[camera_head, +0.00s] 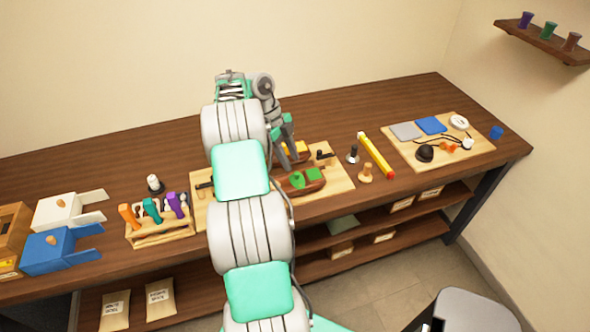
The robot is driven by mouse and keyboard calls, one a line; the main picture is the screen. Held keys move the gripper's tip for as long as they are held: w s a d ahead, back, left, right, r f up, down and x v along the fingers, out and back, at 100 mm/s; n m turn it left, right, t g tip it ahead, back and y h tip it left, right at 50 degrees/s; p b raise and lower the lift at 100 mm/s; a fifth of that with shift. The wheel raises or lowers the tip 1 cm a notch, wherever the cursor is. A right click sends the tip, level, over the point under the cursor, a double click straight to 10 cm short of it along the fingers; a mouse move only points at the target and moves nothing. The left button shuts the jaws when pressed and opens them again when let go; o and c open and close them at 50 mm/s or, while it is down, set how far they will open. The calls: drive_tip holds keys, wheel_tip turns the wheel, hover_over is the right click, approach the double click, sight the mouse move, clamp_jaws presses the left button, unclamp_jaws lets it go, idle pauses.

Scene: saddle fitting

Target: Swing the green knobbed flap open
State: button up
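A small reddish-brown piece with green parts on top lies on a pale wooden board (338,178) at the middle of the bench. The brighter green patch (314,174) at its right end looks like the green flap, lying flat. I cannot make out its knob at this size. My gripper (288,164) points down just behind and left of this piece, over a second brown piece (303,156). My arm hides the left part of the board and some of both pieces. I cannot tell whether the fingers are apart, or whether they touch anything.
A rack (160,231) with orange, teal and purple handles stands left of the board. White (60,211) and blue (48,252) boxes are farther left. The back of the bench is clear.

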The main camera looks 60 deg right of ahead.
sight(297, 172)
drive_tip(key=x, duration=0.4)
drive_tip(key=shift+s+f, duration=0.1)
drive_tip(key=shift+f, duration=0.3)
drive_tip(key=shift+c, duration=0.5)
clamp_jaws()
